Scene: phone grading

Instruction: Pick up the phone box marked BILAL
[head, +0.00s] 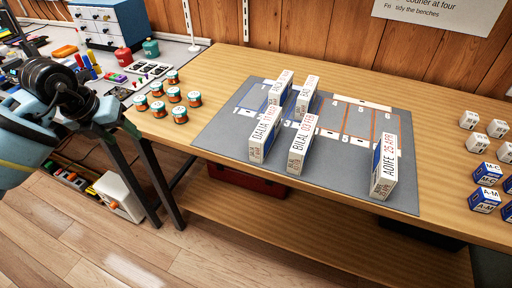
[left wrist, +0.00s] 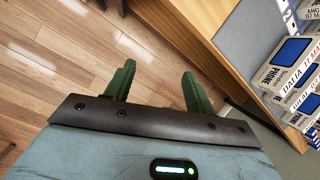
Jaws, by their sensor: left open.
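The white phone box marked BILAL (head: 302,147) stands upright on the grey mat (head: 222,132) in the head view, just right of the box marked DALIA (head: 264,136). In the left wrist view the DALIA box (left wrist: 285,82) is at the right edge. A second box below it is cut off, its name hard to read. My left gripper (left wrist: 157,69) is open and empty, over the floor beside the table, apart from all the boxes. In the head view my left arm comes in at the far left. My right gripper is not in view.
The AOIFE box (head: 384,168) stands at the mat's right, and two more boxes (head: 279,90) (head: 307,97) stand behind. Several small jars (head: 180,115) are on the table's left end. Cubes (head: 485,200) lie at the right. The mat is bare between BILAL and AOIFE.

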